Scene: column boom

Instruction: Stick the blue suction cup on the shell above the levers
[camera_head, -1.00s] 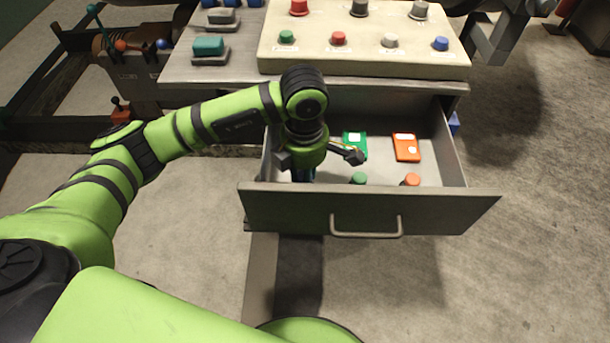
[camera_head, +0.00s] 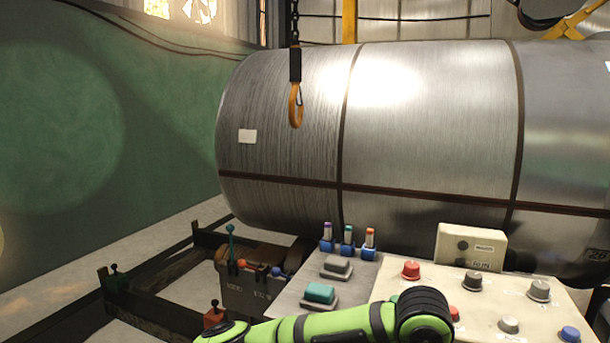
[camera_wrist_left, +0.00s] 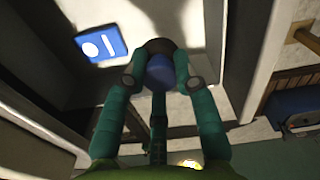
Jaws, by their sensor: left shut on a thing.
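The shell (camera_head: 430,130) is a large silver metal cylinder lying across the head view, with dark bands. The levers (camera_head: 240,255), topped teal, orange-red and blue, stand on a dark box below the shell's lower left end. The blue suction cup (camera_wrist_left: 160,72), with a dark rim, shows in the left wrist view between the fingers of my left gripper (camera_wrist_left: 160,82). The gripper is shut on it, over the drawer's light floor. In the head view only part of my left arm shows at the bottom; its gripper is out of frame. My right gripper is not in view.
A blue card (camera_wrist_left: 101,43) lies in the drawer, whose walls stand close to my left gripper. A control panel (camera_head: 490,300) with several knobs sits at lower right. An orange hook (camera_head: 295,105) hangs before the shell. A white label (camera_head: 247,136) is on the shell.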

